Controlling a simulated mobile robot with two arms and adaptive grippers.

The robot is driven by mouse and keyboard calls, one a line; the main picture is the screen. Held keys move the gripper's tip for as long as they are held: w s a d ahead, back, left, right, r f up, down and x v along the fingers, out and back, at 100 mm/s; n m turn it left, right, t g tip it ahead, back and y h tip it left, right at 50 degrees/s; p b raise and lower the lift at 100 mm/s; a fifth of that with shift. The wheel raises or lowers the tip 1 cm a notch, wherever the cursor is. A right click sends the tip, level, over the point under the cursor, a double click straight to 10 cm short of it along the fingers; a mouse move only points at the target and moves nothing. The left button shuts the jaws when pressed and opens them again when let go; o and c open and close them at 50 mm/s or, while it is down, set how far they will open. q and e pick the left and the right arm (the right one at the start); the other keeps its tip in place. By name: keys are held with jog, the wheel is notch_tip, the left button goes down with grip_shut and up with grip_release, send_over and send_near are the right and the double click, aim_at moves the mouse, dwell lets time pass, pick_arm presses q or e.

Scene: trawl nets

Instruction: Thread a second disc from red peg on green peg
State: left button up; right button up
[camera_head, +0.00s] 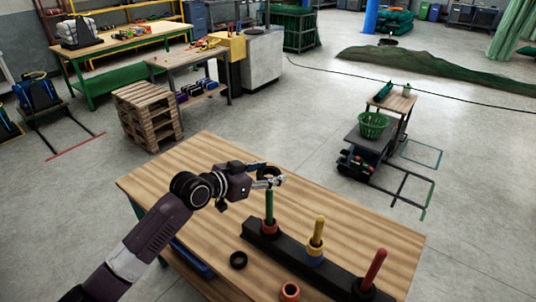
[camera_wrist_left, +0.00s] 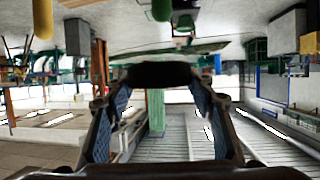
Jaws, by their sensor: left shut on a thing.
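My left gripper (camera_head: 272,182) is shut on a black disc (camera_head: 268,171), held above the tip of the green peg (camera_head: 269,205). In the left wrist view the disc (camera_wrist_left: 160,75) sits between the fingertips, and the green peg's tip (camera_wrist_left: 161,10) shows apart from it at the top. That view looks upside down. A red disc (camera_head: 269,227) sits at the green peg's base. The red peg (camera_head: 375,268) stands at the right with a black disc (camera_head: 362,289) at its base. My right gripper is not in view.
A loose black ring (camera_head: 238,260) and an orange ring (camera_head: 290,290) lie on the wooden table (camera_head: 205,160). The table's far right is clear.

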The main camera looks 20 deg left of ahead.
aim_at(269, 189)
pick_arm(q)
jog(key=shift+w+r, duration=0.35)
jog(key=shift+w, duration=0.35)
jog(key=shift+f+b, duration=1.15)
jog(key=shift+f, duration=0.2)
notch_tip(269, 189, down, 3)
jog(key=shift+a+r+b, duration=0.1)
jog(key=shift+b, duration=1.15)
jog(key=shift+f+b, duration=0.7)
jog(key=shift+f, duration=0.45)
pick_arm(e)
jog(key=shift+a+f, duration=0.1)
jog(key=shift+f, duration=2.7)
pick_arm(q)
jog(key=o, duration=1.3)
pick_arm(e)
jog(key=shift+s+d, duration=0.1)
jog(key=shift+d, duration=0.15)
pick_arm(q)
jog(key=shift+s, duration=0.15)
